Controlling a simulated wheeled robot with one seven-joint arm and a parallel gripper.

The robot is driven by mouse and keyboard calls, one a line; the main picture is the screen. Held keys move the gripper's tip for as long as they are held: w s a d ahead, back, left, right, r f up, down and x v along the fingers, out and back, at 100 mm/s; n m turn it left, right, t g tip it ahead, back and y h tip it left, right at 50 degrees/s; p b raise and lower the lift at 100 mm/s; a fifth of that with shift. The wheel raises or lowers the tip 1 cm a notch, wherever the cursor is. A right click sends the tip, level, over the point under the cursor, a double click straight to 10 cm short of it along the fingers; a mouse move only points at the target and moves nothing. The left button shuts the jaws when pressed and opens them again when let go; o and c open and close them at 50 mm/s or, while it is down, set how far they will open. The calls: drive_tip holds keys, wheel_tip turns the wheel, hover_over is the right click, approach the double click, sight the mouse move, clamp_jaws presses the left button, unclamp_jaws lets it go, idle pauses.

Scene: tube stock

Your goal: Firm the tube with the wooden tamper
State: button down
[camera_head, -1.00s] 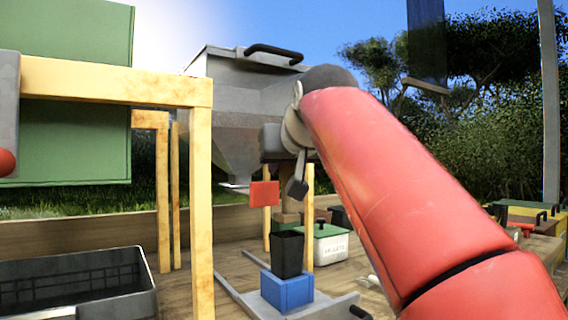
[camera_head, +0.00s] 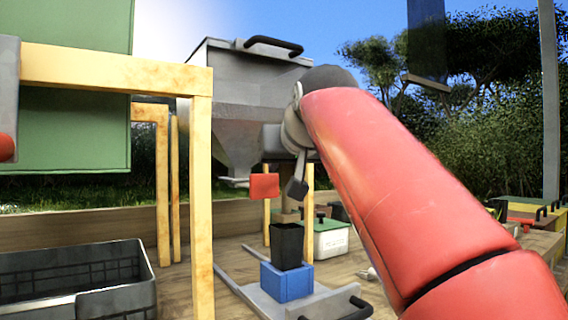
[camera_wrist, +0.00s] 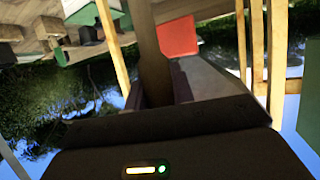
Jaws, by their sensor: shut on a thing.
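The tube, a black tapered pot (camera_head: 287,247), stands upright in a blue block (camera_head: 287,283) on a grey plate. The wooden tamper shows as a short brown piece (camera_head: 289,217) at the tube's rim; its lower end is hidden, so I cannot tell how deep it sits. In the wrist view the tamper's brown shaft (camera_wrist: 150,45) runs up between the dark fingers. My gripper (camera_wrist: 157,92) is shut on it. In the head view my gripper (camera_head: 297,187) is above the tube, partly hidden by my red arm.
A grey hopper (camera_head: 240,100) stands behind, with a red flap (camera_head: 264,186) close beside the tamper. A wooden frame (camera_head: 203,200) and a black crate (camera_head: 75,275) are at left. A white box with green lid (camera_head: 329,240) stands behind the tube.

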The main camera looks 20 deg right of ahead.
drive_tip(key=shift+f, duration=0.15)
drive_tip(key=shift+f+b, duration=0.75)
drive_tip(key=shift+f+b, duration=0.35)
drive_tip(key=shift+f, duration=0.55)
idle(1.9)
wheel_tip(320, 180, up, 6)
drive_tip(key=p, duration=0.6)
wheel_tip(320, 180, up, 5)
hover_over(284, 182)
drive_tip(key=w, duration=0.2)
drive_tip(key=shift+w+d+r, duration=0.1)
drive_tip(key=shift+d+r, duration=0.1)
drive_tip(key=shift+d, duration=0.1)
idle(1.4)
